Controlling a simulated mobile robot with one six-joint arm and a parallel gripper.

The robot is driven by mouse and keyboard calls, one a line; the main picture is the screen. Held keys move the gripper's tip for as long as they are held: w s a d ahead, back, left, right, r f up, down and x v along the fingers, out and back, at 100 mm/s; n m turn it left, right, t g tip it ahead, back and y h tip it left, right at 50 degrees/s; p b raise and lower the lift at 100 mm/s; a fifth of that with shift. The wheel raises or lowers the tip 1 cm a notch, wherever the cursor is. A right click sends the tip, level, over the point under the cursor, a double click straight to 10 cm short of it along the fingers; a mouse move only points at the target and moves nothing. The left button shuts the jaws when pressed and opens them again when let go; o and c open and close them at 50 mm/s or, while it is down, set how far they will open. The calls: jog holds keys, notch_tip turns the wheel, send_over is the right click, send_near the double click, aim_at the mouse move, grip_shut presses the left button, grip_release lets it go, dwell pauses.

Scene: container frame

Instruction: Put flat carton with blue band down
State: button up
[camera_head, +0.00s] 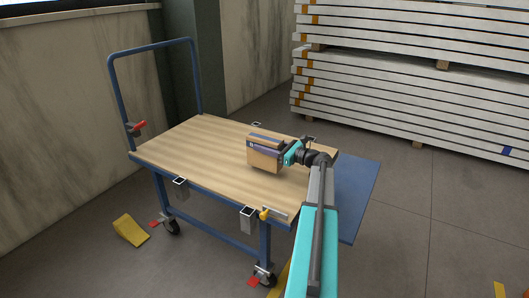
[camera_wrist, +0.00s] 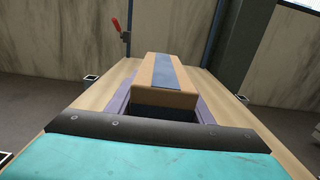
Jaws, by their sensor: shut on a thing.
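The flat carton with blue band (camera_head: 264,158) is a brown box with a dark blue-grey stripe along its top. It is at the right half of the wooden top of the blue trolley (camera_head: 190,142). My gripper (camera_head: 289,154) is shut on the carton from its right side. In the wrist view the carton (camera_wrist: 165,84) extends straight ahead of the gripper, with its stripe running away from me. Whether its underside touches the wooden top cannot be made out. The fingertips are partly hidden by the carton.
The trolley's blue handle (camera_head: 112,95) rises at the left end. A small yellow piece (camera_head: 264,214) and square metal sockets (camera_head: 247,212) sit along its near edge. The wooden top left of the carton is clear. Stacked white panels (camera_head: 410,95) stand behind. A yellow wedge (camera_head: 130,230) lies on the floor.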

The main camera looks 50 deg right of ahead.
jog(key=shift+f, duration=1.1)
jog(key=shift+f, duration=0.1)
jog(key=o, duration=1.4)
jog(key=shift+s, duration=0.1)
jog(key=shift+s, duration=0.35)
jog(key=p+v, duration=0.1)
jog(key=v, duration=1)
jog(key=shift+s+p, duration=0.1)
jog(key=shift+p, duration=0.25)
